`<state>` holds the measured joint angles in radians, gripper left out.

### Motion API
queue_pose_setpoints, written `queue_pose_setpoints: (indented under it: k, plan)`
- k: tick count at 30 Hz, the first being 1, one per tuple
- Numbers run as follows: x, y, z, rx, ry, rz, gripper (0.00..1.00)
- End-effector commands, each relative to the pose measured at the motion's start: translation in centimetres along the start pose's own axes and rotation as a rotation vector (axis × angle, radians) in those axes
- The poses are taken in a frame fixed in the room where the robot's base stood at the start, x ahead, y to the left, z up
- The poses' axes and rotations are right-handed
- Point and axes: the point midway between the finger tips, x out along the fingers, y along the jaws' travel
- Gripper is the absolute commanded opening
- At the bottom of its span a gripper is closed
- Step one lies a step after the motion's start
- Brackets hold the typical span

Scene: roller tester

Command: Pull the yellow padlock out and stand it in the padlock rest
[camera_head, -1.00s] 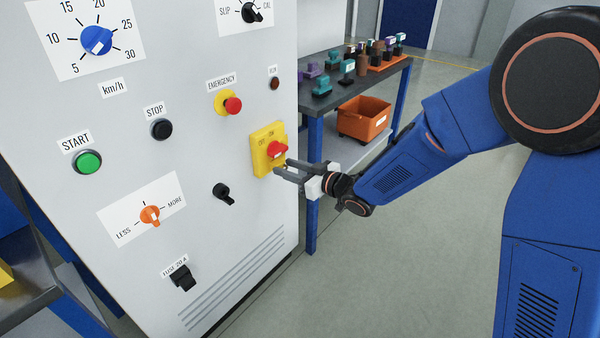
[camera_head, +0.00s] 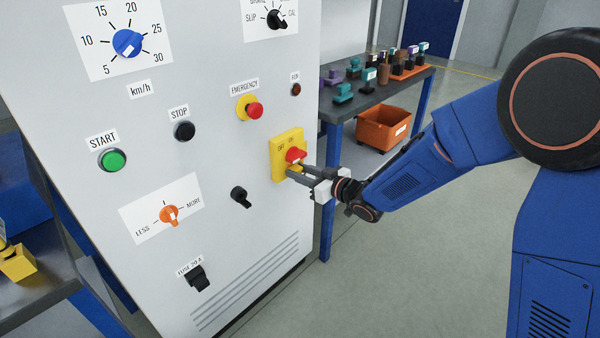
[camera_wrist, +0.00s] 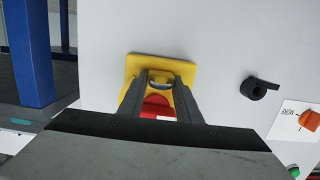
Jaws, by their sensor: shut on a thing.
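The yellow padlock (camera_head: 294,172) is small and partly hidden by my fingers, at the lower part of the yellow switch plate (camera_head: 279,158) with its red handle (camera_head: 295,155). My gripper (camera_head: 298,172) is shut on the padlock. In the wrist view my gripper (camera_wrist: 163,78) has its fingertips on either side of it, in front of the yellow plate (camera_wrist: 137,65), with the red handle (camera_wrist: 155,106) below. I cannot tell whether the shackle is clear of the switch. A yellow block (camera_head: 18,264) stands on the bench at far left; I cannot tell if it is the padlock rest.
The grey cabinet (camera_head: 225,240) carries an emergency button (camera_head: 254,110), a black knob (camera_head: 241,197) and a fuse holder (camera_head: 197,279) near the switch. A dark table (camera_head: 365,95) with several small objects and an orange bin (camera_head: 384,128) stand behind. Floor at right is clear.

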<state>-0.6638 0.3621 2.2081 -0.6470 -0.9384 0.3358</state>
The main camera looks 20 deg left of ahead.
Motion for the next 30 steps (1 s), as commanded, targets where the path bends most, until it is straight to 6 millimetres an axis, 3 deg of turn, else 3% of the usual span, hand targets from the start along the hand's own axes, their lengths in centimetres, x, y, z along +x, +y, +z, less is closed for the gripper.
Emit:
queue_pose_setpoints:
  k: [30]
  plan:
    - [-1.2, 0.0, 0.2, 0.000, 0.000, 0.000, 0.00]
